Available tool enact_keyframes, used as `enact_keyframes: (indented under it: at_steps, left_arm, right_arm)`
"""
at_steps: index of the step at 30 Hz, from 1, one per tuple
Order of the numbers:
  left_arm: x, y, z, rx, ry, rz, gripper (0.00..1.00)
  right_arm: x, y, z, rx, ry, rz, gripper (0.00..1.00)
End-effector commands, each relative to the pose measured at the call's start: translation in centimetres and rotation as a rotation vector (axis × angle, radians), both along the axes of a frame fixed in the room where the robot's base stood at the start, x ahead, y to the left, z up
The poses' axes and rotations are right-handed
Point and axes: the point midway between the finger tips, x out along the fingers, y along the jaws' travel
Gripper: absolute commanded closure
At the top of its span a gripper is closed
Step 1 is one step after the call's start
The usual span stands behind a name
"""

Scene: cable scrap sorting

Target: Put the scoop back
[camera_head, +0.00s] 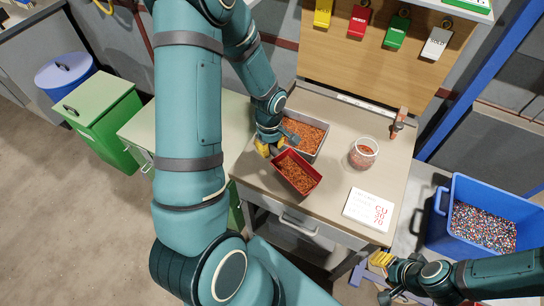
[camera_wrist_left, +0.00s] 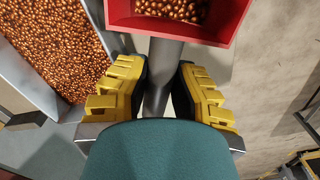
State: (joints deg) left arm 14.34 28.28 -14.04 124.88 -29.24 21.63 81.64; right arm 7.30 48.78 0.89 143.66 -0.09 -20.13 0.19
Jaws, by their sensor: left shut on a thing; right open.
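The scoop is a red open box (camera_head: 308,183) on a grey handle. Copper-coloured granules lie in it. In the left wrist view the red box (camera_wrist_left: 229,22) is at the top, and its grey handle (camera_wrist_left: 163,70) runs down between my fingers. My left gripper (camera_head: 270,147) is shut on the handle. The scoop is over the front of the workbench, just in front of the grey metal tray (camera_head: 320,150) of copper granules; I cannot tell whether it touches the bench. My right gripper (camera_head: 383,260) is open and empty, low beside the bench's right front corner.
A clear jar (camera_head: 364,148) with reddish contents stands on the workbench (camera_head: 340,120). A white card (camera_head: 360,208) marked CU lies near the front edge. A small brownish upright object (camera_head: 400,117) stands at the back right. A blue bin (camera_head: 440,230) of coloured granules is right of the bench.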

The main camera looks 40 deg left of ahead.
Motion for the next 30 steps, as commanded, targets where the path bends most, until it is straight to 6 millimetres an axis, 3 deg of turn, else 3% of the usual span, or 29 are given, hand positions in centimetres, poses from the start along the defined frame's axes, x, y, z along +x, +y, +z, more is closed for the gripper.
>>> enact_keyframes:
  at_steps: [9, 21, 22, 30]
  left_arm:
    - [0.0, 0.0, -3.6, -0.001, 0.002, -0.003, 1.00]
    - [0.0, 0.0, -4.1, 0.000, -0.001, -0.003, 1.00]
    - [0.0, 0.0, -4.0, -0.001, 0.000, -0.002, 0.70]
    - [0.0, 0.0, -4.0, -0.001, 0.000, -0.002, 0.70]
  right_arm:
    - [0.2, 0.0, -1.0, -0.001, -0.005, -0.001, 0.53]
    - [0.3, 0.0, -1.3, -0.001, -0.006, -0.001, 0.53]
    - [0.3, 0.0, -1.2, -0.001, -0.007, -0.002, 0.53]
    - [0.3, 0.0, -1.2, -0.001, -0.007, -0.002, 0.53]
